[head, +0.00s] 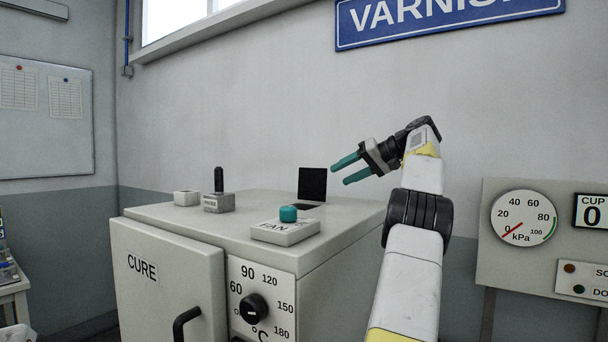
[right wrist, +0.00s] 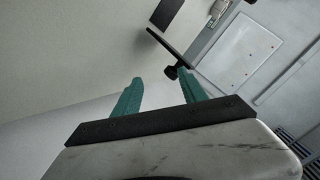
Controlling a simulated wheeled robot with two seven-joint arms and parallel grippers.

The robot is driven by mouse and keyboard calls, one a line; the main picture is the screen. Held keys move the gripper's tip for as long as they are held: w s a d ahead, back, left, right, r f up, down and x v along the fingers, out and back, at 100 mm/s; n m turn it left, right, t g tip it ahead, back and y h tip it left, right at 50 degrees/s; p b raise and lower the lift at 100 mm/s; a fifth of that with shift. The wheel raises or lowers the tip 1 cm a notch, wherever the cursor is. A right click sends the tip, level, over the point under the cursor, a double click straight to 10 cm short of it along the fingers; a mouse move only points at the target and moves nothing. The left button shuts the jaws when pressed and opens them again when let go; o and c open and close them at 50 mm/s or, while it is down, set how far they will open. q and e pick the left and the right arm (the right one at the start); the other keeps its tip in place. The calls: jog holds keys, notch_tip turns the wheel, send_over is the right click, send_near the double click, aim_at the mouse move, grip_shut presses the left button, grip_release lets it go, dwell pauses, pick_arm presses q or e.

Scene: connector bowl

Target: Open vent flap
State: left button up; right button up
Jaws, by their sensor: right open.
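The vent flap (head: 312,183) is a black square plate on top of the grey curing oven (head: 160,215). It stands upright, with a dark opening (head: 306,206) at its foot. My right gripper (head: 340,172) is open and empty, its teal fingers apart. It is to the right of the flap in the head view, pointing left, with a gap between them. In the right wrist view the fingers (right wrist: 161,90) are apart with nothing between them. A thin dark plate (right wrist: 166,46) beyond the fingertips looks like the flap nearly edge-on. My left gripper is not in view.
On the oven top are a teal fan button (head: 288,214) on a pale block, a black lever (head: 218,180) and a small pale box (head: 187,198). The oven front has a door (head: 165,290) and a temperature knob (head: 254,308). A gauge panel (head: 540,250) stands right.

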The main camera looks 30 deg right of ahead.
jog(key=s+d, duration=0.1)
jog(key=s, duration=0.1)
jog(key=s+d, duration=0.2)
jog(key=s, duration=0.1)
jog(key=shift+s+d, duration=0.3)
jog(key=shift+d, duration=0.1)
